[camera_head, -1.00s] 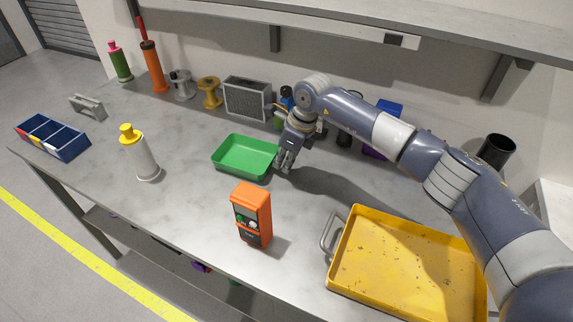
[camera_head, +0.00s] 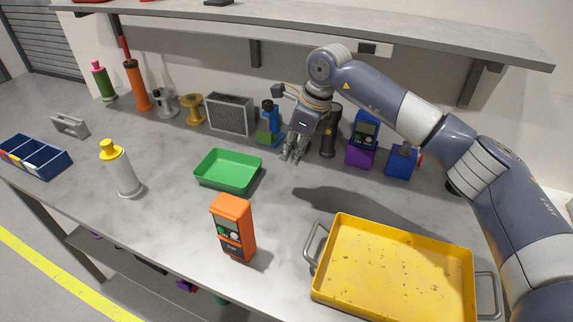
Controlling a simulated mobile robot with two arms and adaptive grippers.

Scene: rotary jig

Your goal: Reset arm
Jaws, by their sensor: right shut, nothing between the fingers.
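My right gripper (camera_head: 293,153) is shut and empty. It points down above the grey table (camera_head: 160,235), to the right of the green tray (camera_head: 229,171) and apart from it. My right arm (camera_head: 400,108) comes in from the right edge, bends up high and drops to the gripper. The arm passes over the back right of the table. My left gripper does not show.
A yellow tray (camera_head: 395,262) with metal handles lies at front right. An orange device (camera_head: 233,228) and a white bottle (camera_head: 122,172) stand in front. A blue bin (camera_head: 35,157) is far left. Along the back are a grey box (camera_head: 229,115) and a purple-based device (camera_head: 362,140).

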